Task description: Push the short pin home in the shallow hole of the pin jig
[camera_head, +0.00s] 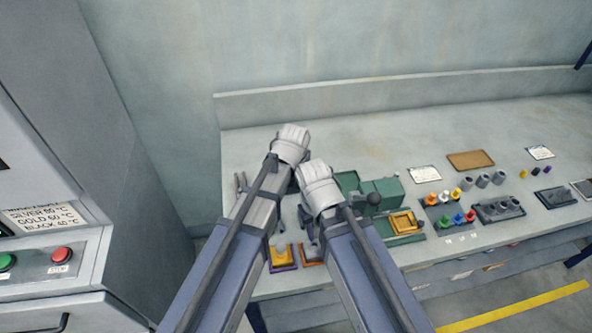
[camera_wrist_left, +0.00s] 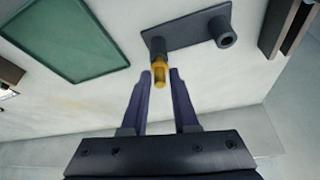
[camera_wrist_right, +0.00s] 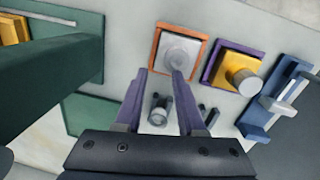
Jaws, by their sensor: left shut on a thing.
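The short pin (camera_wrist_left: 160,73) is yellow and shows in the left wrist view. My left gripper (camera_wrist_left: 164,76) is shut on it, with a finger on each side. The pin jig (camera_wrist_left: 188,30) is a dark grey plate with two round raised holes. The pin's far end is at the left raised hole (camera_wrist_left: 157,45); I cannot tell how deep it sits. The other raised hole (camera_wrist_left: 226,40) looks empty. My right gripper (camera_wrist_right: 161,76) is open and empty, above the bench. In the head view my wrists hide the jig and pin.
A green panel (camera_wrist_left: 65,38) lies beside the jig. Under my right gripper are an orange-edged block (camera_wrist_right: 178,52), a purple-edged yellow block (camera_wrist_right: 236,62) and small grey fittings (camera_wrist_right: 158,112). Coloured pegs and racks (camera_head: 498,210) stand at the right of the bench.

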